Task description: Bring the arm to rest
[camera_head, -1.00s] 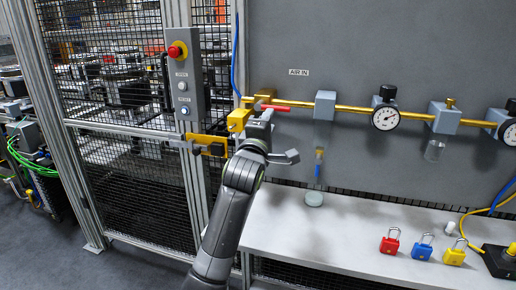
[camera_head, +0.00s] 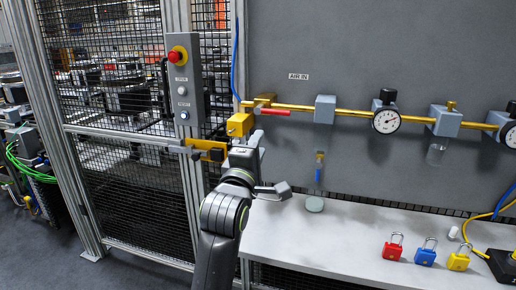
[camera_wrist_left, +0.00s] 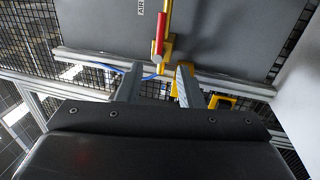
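My left arm comes up from the bottom of the head view. Its gripper (camera_head: 256,143) is just below the red-handled valve (camera_head: 272,111) at the left end of the brass air pipe. In the left wrist view the two fingers (camera_wrist_left: 160,88) stand apart with nothing between them. The red handle (camera_wrist_left: 160,34) shows beyond the fingertips there and looks clear of them. In the head view the arm hides part of the yellow latch area and the bench's left end. My right gripper is not in view.
A mesh fence door with a yellow latch (camera_head: 207,148) and a button box (camera_head: 184,85) stands left of the arm. The bench (camera_head: 320,240) holds red (camera_head: 392,249), blue (camera_head: 426,254) and yellow (camera_head: 459,260) padlocks. Gauges (camera_head: 386,119) line the pipe; the bench middle is fairly clear.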

